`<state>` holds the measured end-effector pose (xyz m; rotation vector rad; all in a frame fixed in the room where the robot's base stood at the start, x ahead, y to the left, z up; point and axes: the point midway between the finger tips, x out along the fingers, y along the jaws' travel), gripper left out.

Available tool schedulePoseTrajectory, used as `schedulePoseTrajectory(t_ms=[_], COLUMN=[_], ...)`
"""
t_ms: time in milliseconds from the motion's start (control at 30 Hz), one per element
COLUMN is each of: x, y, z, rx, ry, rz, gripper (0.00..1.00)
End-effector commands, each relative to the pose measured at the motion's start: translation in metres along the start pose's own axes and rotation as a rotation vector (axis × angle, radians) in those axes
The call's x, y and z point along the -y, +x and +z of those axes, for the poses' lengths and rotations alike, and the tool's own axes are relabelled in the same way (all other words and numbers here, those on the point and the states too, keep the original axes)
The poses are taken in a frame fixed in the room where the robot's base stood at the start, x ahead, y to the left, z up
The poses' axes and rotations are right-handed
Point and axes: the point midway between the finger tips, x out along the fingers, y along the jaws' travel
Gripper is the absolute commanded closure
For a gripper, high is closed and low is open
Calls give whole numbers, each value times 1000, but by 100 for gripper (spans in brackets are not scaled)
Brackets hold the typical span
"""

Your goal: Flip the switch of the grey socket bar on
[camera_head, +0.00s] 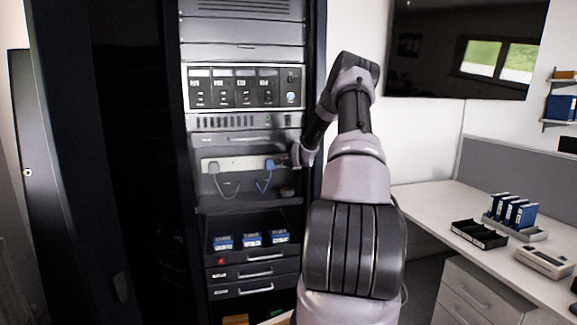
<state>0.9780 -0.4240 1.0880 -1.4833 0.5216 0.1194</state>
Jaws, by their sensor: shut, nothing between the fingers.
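The grey socket bar (240,164) is fixed across a bay of the black rack, in the middle of the view. A grey plug (213,167) with a hanging cable sits at its left part. A blue plug (269,164) with a blue cable sits at its right part. My gripper (284,160) is shut and empty at the bar's right end, just right of the blue plug. The gripper and my wrist cover the bar's right end. I cannot make out the switch or whether the fingertips touch the bar.
A shelf edge (245,207) runs below the bar, with a small dark round object (287,191) on it. Below is an open drawer with several blue items (252,240). An instrument panel (245,88) is above. A desk (420,200) stands at the right.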

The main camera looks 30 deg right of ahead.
Motion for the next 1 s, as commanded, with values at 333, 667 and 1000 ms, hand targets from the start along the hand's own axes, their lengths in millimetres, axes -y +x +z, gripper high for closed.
schedulePoseTrajectory(t_ms=[333,667,1000], x=[2,-3,-4], y=[6,19,20], z=[0,-1,0], rx=[0,-1,0], ry=[0,4,2], rz=[0,0,2], gripper=[100,100,100])
